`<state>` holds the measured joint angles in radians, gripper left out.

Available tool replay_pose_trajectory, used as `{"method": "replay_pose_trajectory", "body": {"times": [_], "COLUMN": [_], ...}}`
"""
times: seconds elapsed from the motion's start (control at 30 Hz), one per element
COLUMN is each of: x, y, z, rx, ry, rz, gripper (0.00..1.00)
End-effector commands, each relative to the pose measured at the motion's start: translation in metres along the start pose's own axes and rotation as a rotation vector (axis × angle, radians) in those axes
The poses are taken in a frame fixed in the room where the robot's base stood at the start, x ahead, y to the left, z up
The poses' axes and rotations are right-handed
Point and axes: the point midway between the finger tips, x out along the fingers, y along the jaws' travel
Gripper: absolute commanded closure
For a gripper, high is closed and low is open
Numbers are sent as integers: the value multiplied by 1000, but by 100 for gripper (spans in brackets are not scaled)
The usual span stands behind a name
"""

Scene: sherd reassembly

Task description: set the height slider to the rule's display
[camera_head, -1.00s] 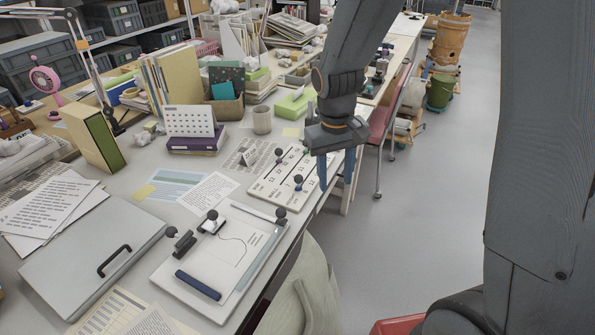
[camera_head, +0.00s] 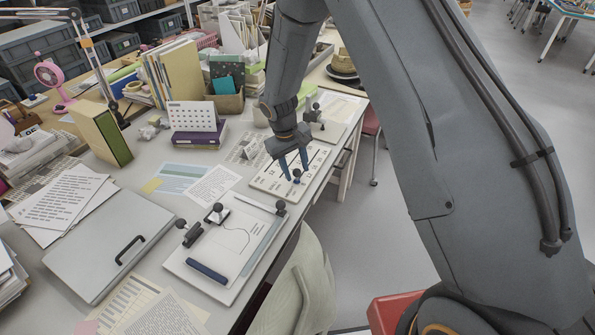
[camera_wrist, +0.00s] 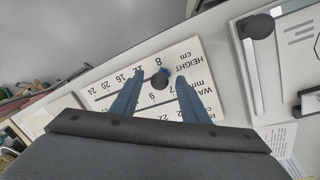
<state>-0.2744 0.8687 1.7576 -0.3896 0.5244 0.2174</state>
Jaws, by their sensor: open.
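The white slider board (camera_head: 268,184) lies on the table. In the wrist view its HEIGHT cm row (camera_wrist: 178,58) shows a scale from 8 to 24. The height slider's dark round knob (camera_wrist: 160,81), with a blue part beside it, is near the 8 end of that row. It also shows in the head view (camera_head: 297,173). My gripper (camera_head: 294,176) is open and points down over the board. In the wrist view its fingertips (camera_wrist: 160,77) stand on either side of the knob; contact is unclear. No rule display can be read in these views.
A drawing board (camera_head: 225,245) with dark knobs and a dark blue bar (camera_head: 207,271) lies just in front. A grey lidded case (camera_head: 110,245) is at its left. A calendar (camera_head: 196,117) on a purple book stands behind.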

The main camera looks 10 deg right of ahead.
Motion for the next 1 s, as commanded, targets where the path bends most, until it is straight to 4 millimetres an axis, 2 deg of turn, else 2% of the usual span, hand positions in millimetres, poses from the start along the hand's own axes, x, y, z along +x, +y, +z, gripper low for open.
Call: {"method": "replay_pose_trajectory", "body": {"times": [0.2,0.57,0.8,1.0], "x": [19,24,24,24], "y": [0,0,0,0], "z": [0,0,0,-3], "rx": [-1,0,0,-5], "ry": [0,0,0,1], "rz": [0,0,0,1], "gripper": [59,59,99,100]}}
